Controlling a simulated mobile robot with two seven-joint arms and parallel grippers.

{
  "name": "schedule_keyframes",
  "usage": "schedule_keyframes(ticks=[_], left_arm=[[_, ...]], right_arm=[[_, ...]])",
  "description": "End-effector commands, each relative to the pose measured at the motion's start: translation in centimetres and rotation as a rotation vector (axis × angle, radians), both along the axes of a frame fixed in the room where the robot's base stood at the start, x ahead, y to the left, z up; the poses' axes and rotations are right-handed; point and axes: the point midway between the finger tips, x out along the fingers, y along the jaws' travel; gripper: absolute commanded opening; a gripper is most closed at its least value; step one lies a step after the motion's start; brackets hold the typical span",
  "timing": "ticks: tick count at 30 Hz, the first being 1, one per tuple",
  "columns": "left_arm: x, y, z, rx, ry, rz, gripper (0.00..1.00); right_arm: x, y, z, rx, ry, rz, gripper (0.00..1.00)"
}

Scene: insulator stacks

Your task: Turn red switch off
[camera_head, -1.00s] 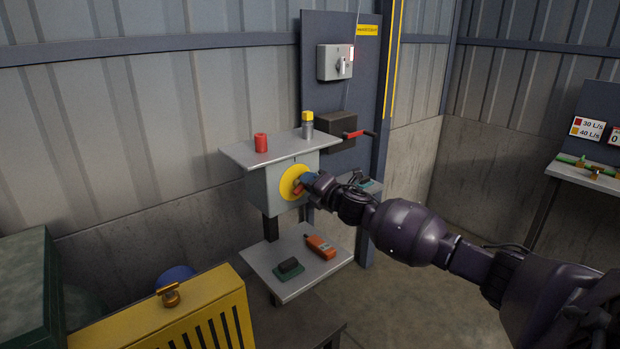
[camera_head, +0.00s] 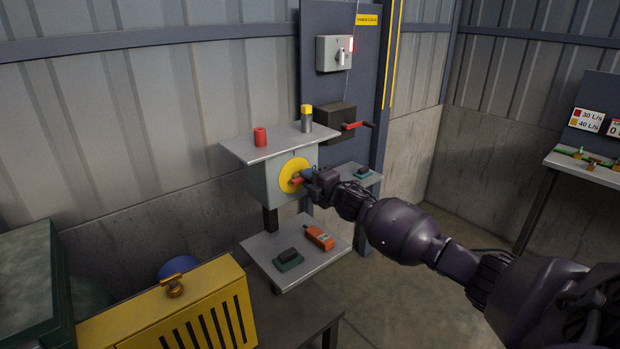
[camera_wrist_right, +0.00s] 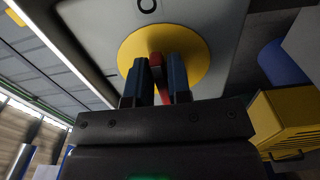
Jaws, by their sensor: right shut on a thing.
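The red switch (camera_head: 297,181) is a red handle on a round yellow plate (camera_head: 287,174), on the front of a grey box (camera_head: 262,190). My right gripper (camera_head: 306,178) is at the handle. In the right wrist view, the red handle (camera_wrist_right: 155,62) sits between the two blue-grey fingers of my right gripper (camera_wrist_right: 164,75), which are shut on it. The fingers hide much of the handle. A mark like a "O" or "C" (camera_wrist_right: 147,5) shows on the box face beside the plate. My left gripper is not in view.
A shelf (camera_head: 285,143) above the box holds a red cylinder (camera_head: 260,137) and a yellow-topped cylinder (camera_head: 306,118). A lower shelf (camera_head: 280,268) holds an orange device (camera_head: 319,238) and a dark green block (camera_head: 289,257). A yellow slotted cabinet (camera_head: 160,312) stands at front left.

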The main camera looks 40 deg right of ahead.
Motion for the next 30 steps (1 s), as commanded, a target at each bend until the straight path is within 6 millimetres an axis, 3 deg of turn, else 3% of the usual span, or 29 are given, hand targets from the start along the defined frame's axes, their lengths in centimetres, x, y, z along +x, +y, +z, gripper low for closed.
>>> schedule_keyframes(ticks=[9, 10, 13, 23, 30], left_arm=[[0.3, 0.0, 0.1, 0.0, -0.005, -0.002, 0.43], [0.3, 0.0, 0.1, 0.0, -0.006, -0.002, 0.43], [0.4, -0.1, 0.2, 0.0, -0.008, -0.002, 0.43], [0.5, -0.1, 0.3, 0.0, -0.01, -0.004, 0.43], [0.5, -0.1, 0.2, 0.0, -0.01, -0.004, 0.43]], right_arm=[[-0.1, 0.3, -0.3, 0.002, 0.003, 0.006, 0.0], [-0.1, 0.3, -0.3, 0.002, 0.003, 0.006, 0.23], [0.0, 0.3, -0.2, 0.002, 0.002, 0.005, 0.38], [-0.2, 0.1, -0.1, 0.0, 0.001, 0.002, 0.38], [-2.5, -0.2, -0.2, -0.001, 0.002, 0.002, 0.38]])
